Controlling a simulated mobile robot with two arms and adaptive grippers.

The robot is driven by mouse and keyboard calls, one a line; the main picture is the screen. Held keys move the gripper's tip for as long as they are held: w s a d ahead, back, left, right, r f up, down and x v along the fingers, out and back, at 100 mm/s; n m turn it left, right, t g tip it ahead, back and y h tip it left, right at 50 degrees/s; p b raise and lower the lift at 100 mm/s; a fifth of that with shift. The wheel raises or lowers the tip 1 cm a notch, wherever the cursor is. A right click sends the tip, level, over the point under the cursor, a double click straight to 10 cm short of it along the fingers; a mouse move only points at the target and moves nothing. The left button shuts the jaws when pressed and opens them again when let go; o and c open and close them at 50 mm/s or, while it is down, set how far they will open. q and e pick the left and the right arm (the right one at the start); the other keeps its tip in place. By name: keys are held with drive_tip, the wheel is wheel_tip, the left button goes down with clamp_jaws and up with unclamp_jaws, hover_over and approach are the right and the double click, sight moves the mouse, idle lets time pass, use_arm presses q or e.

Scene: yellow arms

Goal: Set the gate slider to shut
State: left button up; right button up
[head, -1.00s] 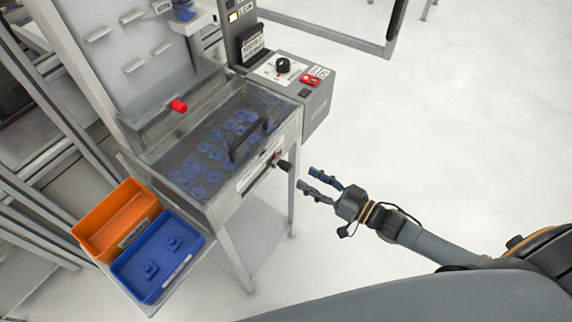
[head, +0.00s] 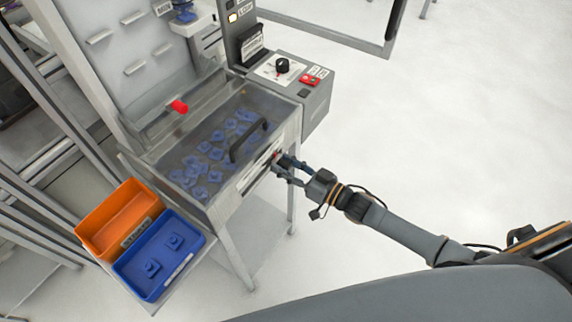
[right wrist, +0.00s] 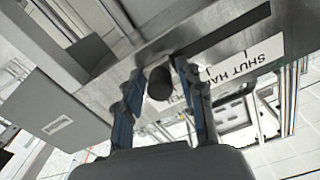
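The gate slider's dark round knob (right wrist: 160,84) sticks out of the metal front of the machine. In the right wrist view it sits between my two fingers, with narrow gaps beside it. A white label (right wrist: 235,58) beside it shows the word SHUT at its far right end, upside down; the knob is at the label's opposite, left end. My right gripper (head: 280,165) is open, its fingertips at the front panel around the knob. In the head view the fingers largely hide the knob. My left gripper is out of view.
A clear-lidded hopper (head: 215,150) of blue parts has a black handle (head: 248,140). A control box (head: 300,85) with a black dial and red switch stands to the right. Orange (head: 118,218) and blue (head: 160,255) bins sit at lower left. Floor at right is clear.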

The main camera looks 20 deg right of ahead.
sight(249, 188)
clamp_jaws()
drive_tip(key=s+a+p, duration=0.1)
drive_tip(key=s+a, duration=0.3)
drive_tip(key=a, duration=0.1)
drive_tip(key=s+a+p, duration=0.1)
drive_tip(key=s+a, duration=0.1)
drive_tip(key=a, duration=0.1)
drive_tip(key=shift+s+a+p, duration=0.15)
drive_tip(key=shift+s+p, duration=0.05)
drive_tip(key=shift+p, duration=0.15)
drive_tip(key=o, duration=0.8)
unclamp_jaws()
drive_tip(key=shift+c, duration=0.2)
